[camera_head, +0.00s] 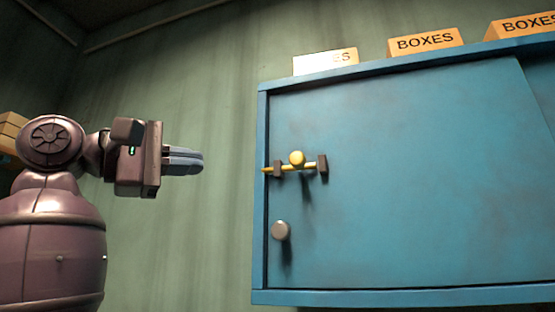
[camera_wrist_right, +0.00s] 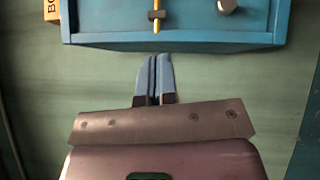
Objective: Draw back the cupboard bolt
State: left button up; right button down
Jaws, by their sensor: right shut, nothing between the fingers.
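The blue cupboard door (camera_head: 420,190) is closed, flush in its frame. The yellow bolt (camera_head: 308,166) lies level near the door's left edge, running through two dark brackets, with its left end over the cupboard's left frame. A round yellow knob (camera_head: 297,158) stands on it between the brackets. The bolt also shows at the top of the right wrist view (camera_wrist_right: 156,25), partly cut off. My right gripper (camera_head: 202,161) is shut and empty, left of the cupboard and apart from it, with fingers pointing toward the bolt at about its height; it also shows in the wrist view (camera_wrist_right: 154,56). My left gripper is out of view.
A round grey knob (camera_head: 281,231) sticks out of the door below the bolt; it also shows in the wrist view (camera_wrist_right: 227,5). Several orange signs reading BOXES (camera_head: 425,41) stand along the cupboard's top. The green wall (camera_head: 215,230) left of the cupboard is bare.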

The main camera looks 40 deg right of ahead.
dwell(0.3)
jog(key=p, duration=0.2)
send_near(297, 160)
jog(key=w+d, duration=0.4)
jog(key=d, duration=0.1)
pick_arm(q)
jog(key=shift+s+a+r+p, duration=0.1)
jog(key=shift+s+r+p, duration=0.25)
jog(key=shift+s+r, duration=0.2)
pick_arm(e)
jog(key=s, duration=0.1)
jog(key=s+d, duration=0.2)
jog(key=shift+s+d+r, duration=0.1)
jog(key=shift+s+r, duration=0.15)
jog(key=shift+r, duration=0.1)
jog(key=shift+s, duration=0.1)
jog(key=s, duration=0.1)
jog(key=s+d+b, duration=0.1)
jog(key=s+b, duration=0.1)
jog(key=shift+s+d, duration=0.15)
jog(key=shift+d, duration=0.15)
jog(key=shift+s+d, duration=0.1)
jog(key=shift+s, duration=0.1)
jog(key=shift+w, duration=0.1)
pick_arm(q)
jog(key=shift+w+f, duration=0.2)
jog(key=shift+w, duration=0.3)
